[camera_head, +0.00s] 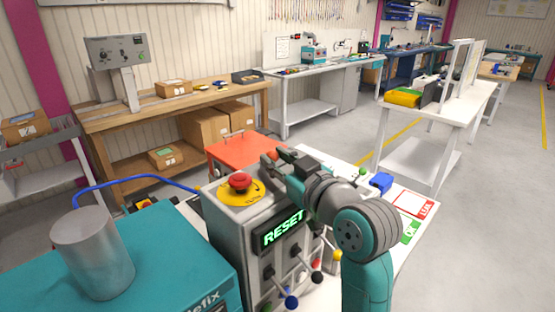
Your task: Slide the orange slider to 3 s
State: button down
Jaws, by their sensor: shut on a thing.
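My gripper (277,157) is at the upper back of the grey control box (222,222), just right of the red emergency button. It is shut on a small orange-red piece (271,154) at its fingertips, which looks like the orange slider. My fingers and arm hide most of it. The slider's scale and its 3 s mark cannot be read in this view. A green RESET display (283,231) is lit on the front of the box.
A red mushroom button (240,182) on a yellow disc stands close left of my gripper. Levers with coloured balls (291,302) stick out of the box's front. A grey cylinder (92,252) stands on a teal case (170,262) at left. A red-orange case (243,149) lies behind.

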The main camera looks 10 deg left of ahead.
jog(key=w+d, duration=0.1)
jog(key=w, duration=0.1)
jog(key=w+d, duration=0.3)
jog(key=shift+w+d, duration=0.3)
jog(key=shift+w, duration=0.1)
jog(key=shift+r, duration=0.1)
jog(key=c, duration=0.9)
grip_release()
jog(key=shift+d, duration=0.1)
jog(key=v, duration=1.1)
jog(key=shift+s+d, duration=0.25)
jog(key=shift+s, duration=0.1)
